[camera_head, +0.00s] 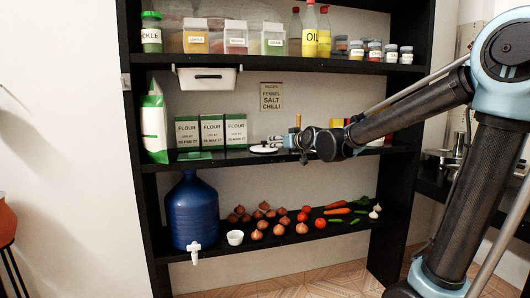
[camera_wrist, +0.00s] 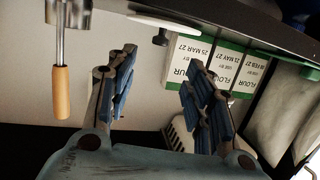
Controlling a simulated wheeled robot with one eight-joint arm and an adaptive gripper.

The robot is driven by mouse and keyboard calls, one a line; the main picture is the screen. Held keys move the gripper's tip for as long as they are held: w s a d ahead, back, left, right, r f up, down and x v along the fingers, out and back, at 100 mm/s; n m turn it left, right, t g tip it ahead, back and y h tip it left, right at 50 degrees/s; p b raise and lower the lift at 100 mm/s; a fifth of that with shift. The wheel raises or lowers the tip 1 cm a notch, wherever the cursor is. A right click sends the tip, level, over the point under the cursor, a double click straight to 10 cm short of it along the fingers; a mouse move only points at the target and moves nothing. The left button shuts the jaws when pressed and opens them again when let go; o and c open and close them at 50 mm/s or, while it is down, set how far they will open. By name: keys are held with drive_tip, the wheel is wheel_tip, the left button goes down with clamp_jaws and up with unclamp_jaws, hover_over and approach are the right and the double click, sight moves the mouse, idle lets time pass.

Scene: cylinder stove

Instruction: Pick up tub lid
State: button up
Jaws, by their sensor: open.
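A flat, pale round lid with a dark knob, which looks like the tub lid (camera_head: 264,149), lies on the middle shelf in the head view, in front of the flour packs. In the wrist view, which is upside down, the lid (camera_wrist: 170,22) shows edge-on at the top with its dark knob toward the fingers. My gripper (camera_head: 289,141) is just right of the lid in the head view. In the wrist view my gripper (camera_wrist: 154,58) has its blue-padded fingers spread apart with nothing between them. The knob appears just beyond the fingertips; whether they touch is unclear.
Flour packs (camera_head: 212,132) stand behind and left of the lid. A metal utensil with a wooden handle (camera_wrist: 62,92) stands close beside my gripper. The upper shelf (camera_head: 270,63) and a white hanging drawer (camera_head: 207,79) are above. Vegetables lie on the lower shelf.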

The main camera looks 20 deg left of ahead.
sight(265, 142)
drive_tip(key=x, duration=0.9)
drive_tip(key=shift+w+a+f, duration=0.1)
drive_tip(key=shift+w+a, duration=0.15)
drive_tip(key=shift+a, duration=0.05)
drive_tip(key=shift+x, duration=2.65)
drive_tip(key=shift+w+d, duration=0.1)
drive_tip(key=c, duration=1.1)
